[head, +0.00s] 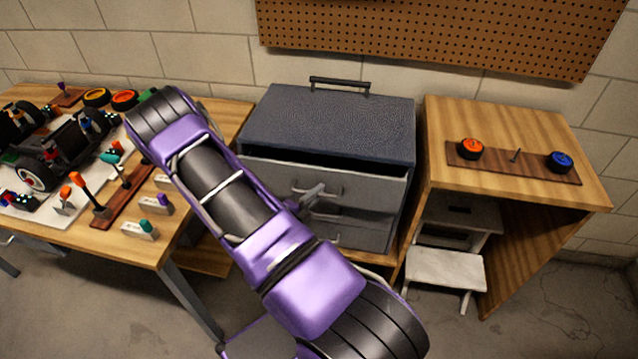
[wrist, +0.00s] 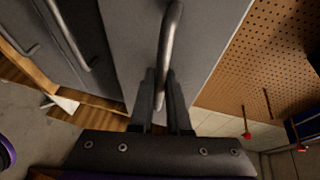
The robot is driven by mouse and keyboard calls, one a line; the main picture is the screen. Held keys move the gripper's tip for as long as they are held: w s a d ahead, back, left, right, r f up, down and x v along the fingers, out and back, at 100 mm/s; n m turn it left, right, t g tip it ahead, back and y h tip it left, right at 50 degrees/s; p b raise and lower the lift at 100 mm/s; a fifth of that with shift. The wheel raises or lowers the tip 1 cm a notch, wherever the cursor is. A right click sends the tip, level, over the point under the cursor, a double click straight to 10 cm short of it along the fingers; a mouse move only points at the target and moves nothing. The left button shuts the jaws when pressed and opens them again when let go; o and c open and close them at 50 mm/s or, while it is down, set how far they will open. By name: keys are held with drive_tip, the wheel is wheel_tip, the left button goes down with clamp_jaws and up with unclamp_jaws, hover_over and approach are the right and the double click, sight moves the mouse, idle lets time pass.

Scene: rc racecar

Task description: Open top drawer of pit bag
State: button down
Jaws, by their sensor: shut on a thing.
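The pit bag (head: 330,125) is a grey drawer chest with a dark textured top and a black carry handle. Its top drawer (head: 375,188) stands partly out, with a dark gap between the drawer front and the bag's top. My gripper (head: 308,198) is at this drawer's metal handle, and my forearm hides the left part of the bag. In the wrist view my gripper (wrist: 162,85) is shut on the top drawer handle (wrist: 172,35), a curved metal bar between the two fingers. The lower drawers (head: 365,235) look shut.
A wooden table (head: 245,112) with RC car parts and tools stands left. A wooden stand (head: 520,125) on the right holds a board with orange and blue wheels. A white step stool (head: 445,268) is beneath it. A pegboard (head: 430,30) hangs behind.

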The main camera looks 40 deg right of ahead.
drive_tip(key=s+a+p, duration=0.1)
drive_tip(key=s+a, duration=0.9)
drive_tip(key=a, duration=0.1)
drive_tip(key=shift+a, duration=0.35)
drive_tip(key=c, duration=1.2)
unclamp_jaws()
drive_tip(key=shift+o, duration=0.2)
drive_tip(key=v, duration=1.7)
drive_tip(key=shift+a, duration=0.25)
drive_tip(key=shift+r, duration=0.1)
